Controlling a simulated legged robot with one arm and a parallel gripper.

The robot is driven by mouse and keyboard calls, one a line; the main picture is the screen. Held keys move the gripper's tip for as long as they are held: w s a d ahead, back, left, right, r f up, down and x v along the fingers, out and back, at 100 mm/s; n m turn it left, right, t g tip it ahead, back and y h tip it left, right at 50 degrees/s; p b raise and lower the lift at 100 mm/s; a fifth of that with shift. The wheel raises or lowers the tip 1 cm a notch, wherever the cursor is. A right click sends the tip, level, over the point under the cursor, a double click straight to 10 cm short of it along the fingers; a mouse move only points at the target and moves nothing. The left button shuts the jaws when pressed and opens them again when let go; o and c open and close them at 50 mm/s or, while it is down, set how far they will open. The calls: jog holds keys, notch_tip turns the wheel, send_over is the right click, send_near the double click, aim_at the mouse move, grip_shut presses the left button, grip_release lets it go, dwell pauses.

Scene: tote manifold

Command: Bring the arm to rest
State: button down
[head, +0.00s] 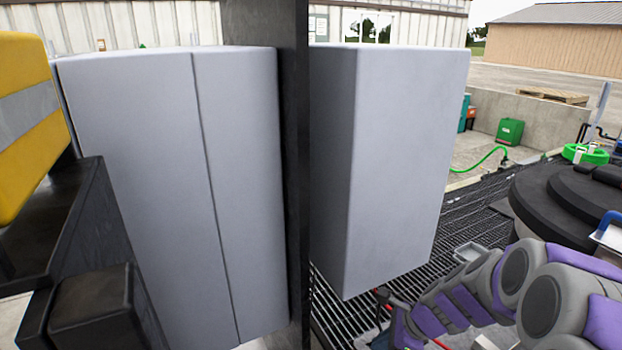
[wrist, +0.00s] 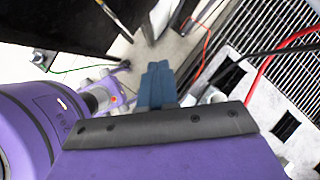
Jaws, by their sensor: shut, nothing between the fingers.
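My gripper (wrist: 158,70) shows in the wrist view as two blue-grey fingers side by side, shut and empty, beyond a dark bracket on a purple housing. My purple and grey arm (head: 465,295) shows in the head view at the lower right, reaching down and left over the grating. Its far end is low, near the bottom edge of the tall grey block; I cannot make out the fingers there.
A tall grey block (head: 400,150) stands beside a dark post (head: 294,180), with more grey panels (head: 170,180) to its left. A round black lid (head: 565,200) is at right. Black grating (head: 455,220) covers the floor. Red cable (wrist: 265,75) and black cable run near the gripper.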

jog(key=s+a+r+n+g+h+b, duration=0.1)
jog(key=s+n+g+h+b, duration=0.3)
jog(key=s+n, duration=1.7)
jog(key=s+h+b, duration=0.1)
jog(key=s+b, duration=0.1)
jog(key=s, duration=0.7)
jog(key=shift+a+r+g+h, duration=0.15)
jog(key=shift+a+g+h, duration=0.15)
jog(key=shift+a, duration=0.1)
jog(key=shift+s+d, duration=0.15)
